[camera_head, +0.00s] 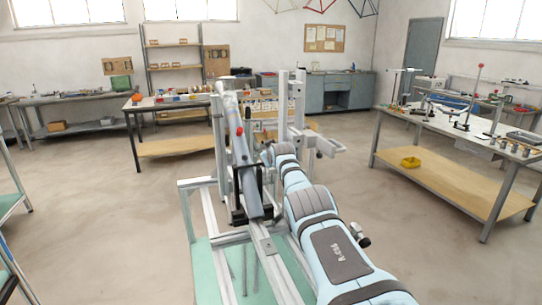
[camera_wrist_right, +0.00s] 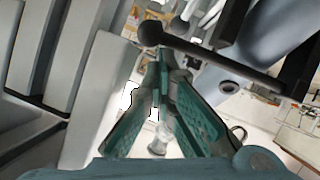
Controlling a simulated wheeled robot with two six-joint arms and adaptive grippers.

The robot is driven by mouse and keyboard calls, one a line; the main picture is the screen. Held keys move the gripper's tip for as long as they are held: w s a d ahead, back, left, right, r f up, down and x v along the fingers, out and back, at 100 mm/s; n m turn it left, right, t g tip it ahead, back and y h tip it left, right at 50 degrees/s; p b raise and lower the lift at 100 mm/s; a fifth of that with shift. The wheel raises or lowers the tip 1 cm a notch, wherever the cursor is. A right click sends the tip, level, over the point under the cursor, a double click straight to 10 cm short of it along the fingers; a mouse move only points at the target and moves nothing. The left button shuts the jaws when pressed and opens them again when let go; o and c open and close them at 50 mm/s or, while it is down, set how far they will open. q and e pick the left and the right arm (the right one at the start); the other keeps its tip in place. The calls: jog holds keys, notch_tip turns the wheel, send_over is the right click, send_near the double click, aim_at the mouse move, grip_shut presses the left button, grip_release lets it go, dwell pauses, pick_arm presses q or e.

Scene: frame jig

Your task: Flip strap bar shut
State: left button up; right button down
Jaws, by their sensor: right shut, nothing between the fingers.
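The aluminium frame jig (camera_head: 298,110) stands at the centre of the head view and carries a long grey tube (camera_head: 238,150) with black clamp parts around its lower end. A dark bar with a round ball end, which looks like the strap bar (camera_wrist_right: 215,60), crosses the upper part of the right wrist view at a slant. My right gripper (camera_wrist_right: 164,58) is shut and empty, with its teal fingertips close to the bar, just below the ball end. I cannot tell if they touch. In the head view my right arm hides this gripper. My left gripper is not in view.
Grey jig profiles (camera_wrist_right: 100,85) stand close on the left of the right wrist view. A workbench (camera_head: 450,125) with tools stands at the right and another bench (camera_head: 165,102) behind the jig. The floor between them is clear.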

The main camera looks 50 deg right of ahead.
notch_tip(320, 180, up, 10)
dwell(0.5)
jog(key=shift+r, duration=0.1)
dwell(0.4)
